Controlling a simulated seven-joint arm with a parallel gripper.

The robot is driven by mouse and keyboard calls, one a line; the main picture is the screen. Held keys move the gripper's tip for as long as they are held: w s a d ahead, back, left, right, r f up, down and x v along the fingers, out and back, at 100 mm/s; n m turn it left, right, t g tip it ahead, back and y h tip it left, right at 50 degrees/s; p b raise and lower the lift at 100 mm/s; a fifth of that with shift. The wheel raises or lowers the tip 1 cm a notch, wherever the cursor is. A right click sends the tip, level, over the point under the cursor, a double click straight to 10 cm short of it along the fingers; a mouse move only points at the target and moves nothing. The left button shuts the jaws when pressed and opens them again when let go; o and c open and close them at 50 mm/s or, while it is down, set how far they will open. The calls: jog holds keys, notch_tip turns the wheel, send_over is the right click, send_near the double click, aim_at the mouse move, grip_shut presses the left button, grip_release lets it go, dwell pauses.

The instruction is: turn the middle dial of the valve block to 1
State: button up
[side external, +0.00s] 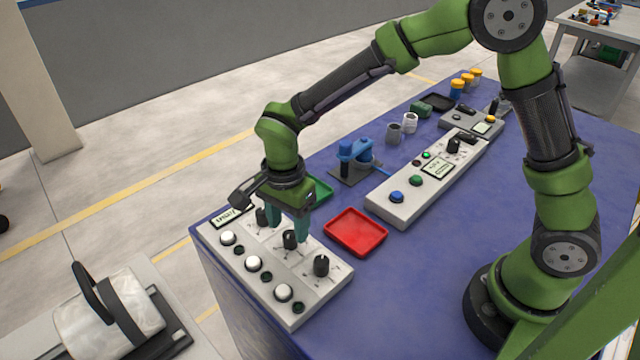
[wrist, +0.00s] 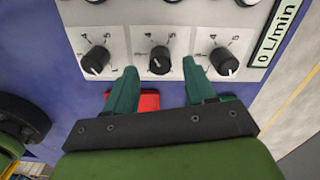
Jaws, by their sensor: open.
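The pale valve block (side external: 248,262) lies at the table's near left corner, with three black dials in a row. The middle dial (side external: 290,239) also shows in the wrist view (wrist: 160,60), between my fingertips with visible gaps on both sides. Its small white mark points roughly left in the wrist view; I cannot tell which number it marks. The other dials are the left one (wrist: 95,60) and the right one (wrist: 223,62) in the wrist view. My gripper (side external: 289,236) points down at the middle dial, open and empty. Its green fingers also show in the wrist view (wrist: 159,68).
White buttons (side external: 253,263) and a display (side external: 231,215) share the block. A red tray (side external: 356,232) and a green tray (side external: 318,190) are close by. A blue device (side external: 355,152) and a long control panel (side external: 425,180) stand farther back. The blue table (side external: 400,270) is clear at front right.

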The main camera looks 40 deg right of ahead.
aim_at(289, 234)
jog(key=shift+f, duration=1.75)
grip_shut()
